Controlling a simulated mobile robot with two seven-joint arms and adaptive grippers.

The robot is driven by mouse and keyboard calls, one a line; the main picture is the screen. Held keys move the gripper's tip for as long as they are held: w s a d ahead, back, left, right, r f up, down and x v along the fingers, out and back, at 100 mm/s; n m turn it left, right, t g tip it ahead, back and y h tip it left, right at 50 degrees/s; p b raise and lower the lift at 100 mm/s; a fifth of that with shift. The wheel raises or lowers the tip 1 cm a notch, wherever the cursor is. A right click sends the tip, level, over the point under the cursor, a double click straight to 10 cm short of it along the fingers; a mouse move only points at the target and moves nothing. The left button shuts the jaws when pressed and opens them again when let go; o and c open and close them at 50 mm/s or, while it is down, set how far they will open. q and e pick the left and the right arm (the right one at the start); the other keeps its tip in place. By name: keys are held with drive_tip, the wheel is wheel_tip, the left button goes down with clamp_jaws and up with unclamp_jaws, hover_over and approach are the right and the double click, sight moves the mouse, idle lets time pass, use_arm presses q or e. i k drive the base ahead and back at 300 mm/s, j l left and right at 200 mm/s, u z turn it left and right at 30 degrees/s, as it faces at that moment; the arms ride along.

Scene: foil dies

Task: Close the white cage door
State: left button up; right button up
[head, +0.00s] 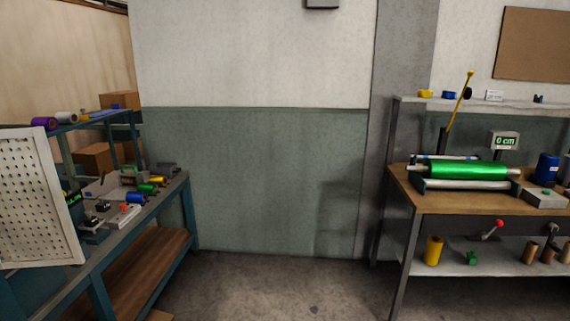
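A white perforated panel (40,195), which looks like the cage door, stands upright at the far left edge of the head view. It is cut off by the left edge of the picture. It stands in front of the left workbench and hides part of it. Its hinge side and any latch cannot be made out, so I cannot tell how far open it is. Neither of my grippers is in view.
The left blue-framed bench (180,200) holds a small press, colored foil rolls and a red-knobbed device (124,212). A wooden bench (405,185) with a green roll (468,170) stands at right. The concrete floor (270,285) between them is clear.

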sight(56, 201)
drive_tip(key=i+u, duration=0.1)
drive_tip(key=u, duration=2.75)
drive_tip(key=i+l+u, duration=0.25)
drive_tip(key=l, duration=0.85)
drive_tip(key=l+u, duration=0.25)
drive_tip(key=l, duration=0.85)
drive_tip(key=l+u, duration=0.25)
drive_tip(key=l, duration=0.85)
drive_tip(key=k+l+u, duration=0.25)
drive_tip(key=l, duration=0.85)
drive_tip(key=i+l, duration=0.05)
drive_tip(key=i, duration=0.05)
